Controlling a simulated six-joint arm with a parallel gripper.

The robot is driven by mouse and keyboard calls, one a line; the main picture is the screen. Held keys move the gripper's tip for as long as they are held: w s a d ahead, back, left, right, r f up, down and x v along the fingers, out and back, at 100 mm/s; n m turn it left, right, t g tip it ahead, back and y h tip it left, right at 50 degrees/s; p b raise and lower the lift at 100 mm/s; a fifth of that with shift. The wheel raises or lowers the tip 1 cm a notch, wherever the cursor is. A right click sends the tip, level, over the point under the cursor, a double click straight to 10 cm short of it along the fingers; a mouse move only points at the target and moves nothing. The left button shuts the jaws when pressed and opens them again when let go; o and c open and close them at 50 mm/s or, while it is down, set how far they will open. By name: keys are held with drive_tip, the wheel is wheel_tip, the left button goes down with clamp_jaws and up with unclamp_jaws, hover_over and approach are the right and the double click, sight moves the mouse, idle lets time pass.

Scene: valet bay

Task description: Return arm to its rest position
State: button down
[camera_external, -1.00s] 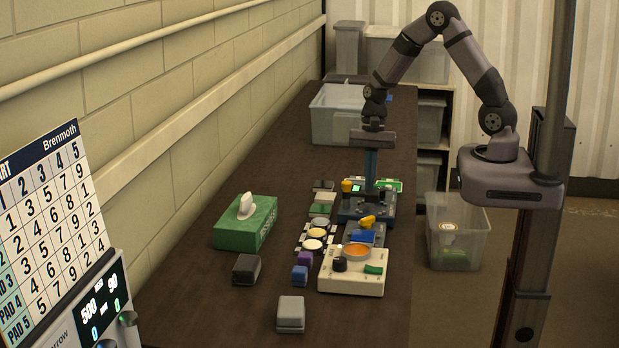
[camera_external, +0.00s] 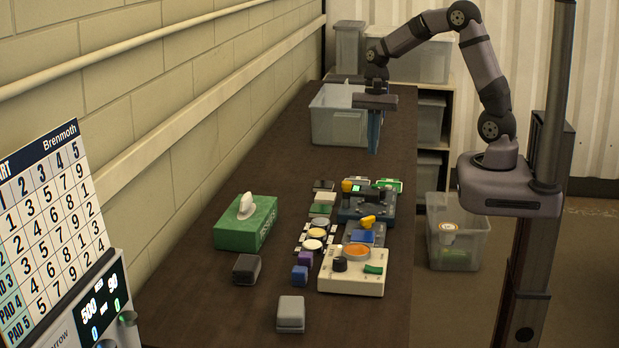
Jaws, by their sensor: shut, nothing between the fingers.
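My gripper (camera_external: 374,150) hangs from the arm above the far half of the dark bench (camera_external: 190,290), with its blue fingers pointing down. It is shut and empty. It is raised clear of the bench devices, in front of and to the right of the clear plastic bin (camera_external: 335,125). Below and nearer the camera is a dark blue device (camera_external: 375,212) with a yellow knob and a small lit green display. The gripper touches none of these things.
A green tissue box (camera_external: 240,235), a cream device with an orange dish (camera_external: 350,285), several small blocks and a grey block (camera_external: 290,314) occupy the near bench. A clear bin (camera_external: 455,255) stands right of the bench. A chart (camera_external: 45,215) stands at the left.

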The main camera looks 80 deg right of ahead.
idle(0.5)
drive_tip(key=s+f+n, duration=0.2)
drive_tip(key=n, duration=0.2)
drive_tip(key=s+f+n+h, duration=0.1)
drive_tip(key=s+f+n, duration=0.1)
drive_tip(key=n, duration=0.1)
drive_tip(key=s+f+n, duration=0.2)
drive_tip(key=n, duration=0.2)
drive_tip(key=shift+s+n+g+h, duration=0.25)
drive_tip(key=shift+n+g+h, duration=0.05)
drive_tip(key=shift+g+h, duration=0.1)
drive_tip(key=s+a+r+n, duration=0.1)
drive_tip(key=s+a+n, duration=0.1)
drive_tip(key=a, duration=0.4)
drive_tip(key=s+a+n+h, duration=0.1)
drive_tip(key=s+a+n, duration=0.2)
drive_tip(key=a+n, duration=0.2)
drive_tip(key=shift+s+a+r+t, duration=0.2)
drive_tip(key=shift+a+r+t, duration=0.15)
drive_tip(key=shift+a, duration=0.35)
